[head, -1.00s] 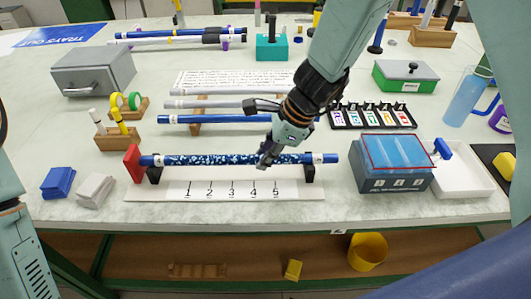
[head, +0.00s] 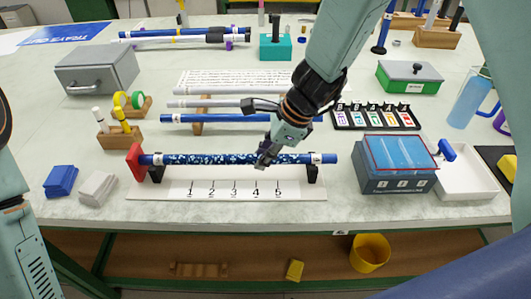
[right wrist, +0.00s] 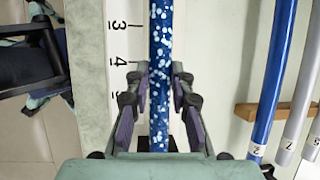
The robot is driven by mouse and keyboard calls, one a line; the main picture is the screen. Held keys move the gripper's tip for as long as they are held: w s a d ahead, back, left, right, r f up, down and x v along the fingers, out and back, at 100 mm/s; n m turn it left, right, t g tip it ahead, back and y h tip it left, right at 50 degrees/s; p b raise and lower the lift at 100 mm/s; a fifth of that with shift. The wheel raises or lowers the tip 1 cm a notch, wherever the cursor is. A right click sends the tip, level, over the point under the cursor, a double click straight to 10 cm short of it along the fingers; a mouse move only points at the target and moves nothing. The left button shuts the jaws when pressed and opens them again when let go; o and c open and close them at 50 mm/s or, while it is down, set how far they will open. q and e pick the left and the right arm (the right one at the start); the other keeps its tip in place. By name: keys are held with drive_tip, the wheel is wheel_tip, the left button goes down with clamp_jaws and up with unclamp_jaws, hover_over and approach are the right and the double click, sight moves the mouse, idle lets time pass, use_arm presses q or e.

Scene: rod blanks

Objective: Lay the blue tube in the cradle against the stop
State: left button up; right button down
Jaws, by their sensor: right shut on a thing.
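A blue tube with white speckles (head: 215,159) lies level along the cradle's two black supports (head: 313,173). Its left end is at the red stop (head: 135,161); it looks to touch, though a hair's gap cannot be ruled out. My right gripper (head: 265,158) is shut on the tube right of its middle, above mark 4. In the right wrist view its fingers (right wrist: 160,92) stand on both sides of the speckled tube (right wrist: 161,30). My left gripper does not show.
A plain blue tube (head: 225,118) and a grey one (head: 230,104) lie on a wooden rack behind the cradle. A dark box with a blue top (head: 395,178) stands to the right. Blue and white blocks (head: 60,181) lie at the left front.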

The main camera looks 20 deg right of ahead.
drive_tip(key=c, duration=1.1)
unclamp_jaws()
drive_tip(key=v, duration=1.2)
drive_tip(key=shift+f, duration=0.1)
